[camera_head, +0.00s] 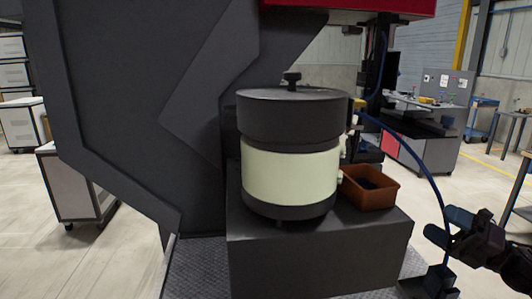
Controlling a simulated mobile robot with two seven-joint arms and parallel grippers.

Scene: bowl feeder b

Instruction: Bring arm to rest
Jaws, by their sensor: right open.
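My right gripper (447,226) is at the lower right edge of the view, its dark fingers pointing left and spread apart. I see nothing between them. My arm behind it runs out of the frame on the right. The gripper is to the right of the bowl feeder (290,172), apart from it in the picture. The feeder has a black bowl with a knob on top and a cream drum below. My left gripper is not in view.
The feeder stands on a dark block (320,262). A brown bin (368,190) sits on the block, right of the feeder. A large dark machine frame (110,110) fills the left. A thin blue hose (418,160) curves down near my right gripper. Workbenches and floor lie behind.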

